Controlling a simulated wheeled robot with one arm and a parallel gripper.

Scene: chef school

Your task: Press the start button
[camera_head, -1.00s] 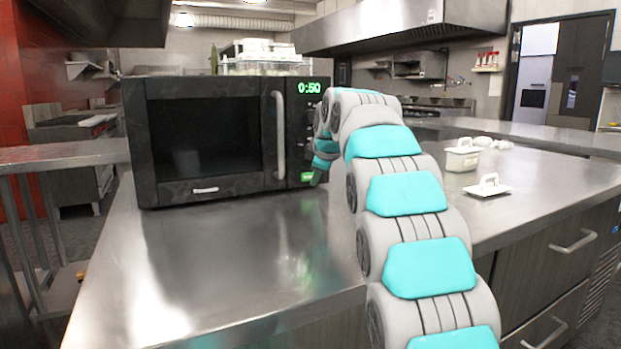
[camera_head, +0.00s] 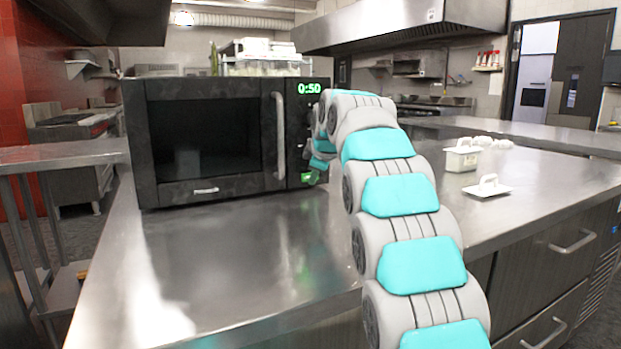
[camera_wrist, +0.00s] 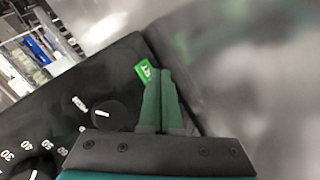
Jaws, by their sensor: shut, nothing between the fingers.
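The black microwave (camera_head: 205,190) stands on the steel counter with its door shut and its display (camera_head: 309,88) reading 0:50. The green start button (camera_head: 308,178) is low on its right-hand control panel. In the wrist view the same green button (camera_wrist: 144,71) shows just beside the tips of my gripper (camera_wrist: 160,76). The two green fingers are together and hold nothing. The tips overlap the button's edge in that view; I cannot tell whether they touch it. In the head view my arm covers part of the panel, and the gripper is mostly hidden.
Dials (camera_wrist: 102,114) with white numbers are on the panel by my gripper. The microwave's door handle (camera_head: 279,135) stands out left of the panel. A white container (camera_head: 461,158) and a white lid (camera_head: 487,187) lie on the counter at right. The counter before the microwave is clear.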

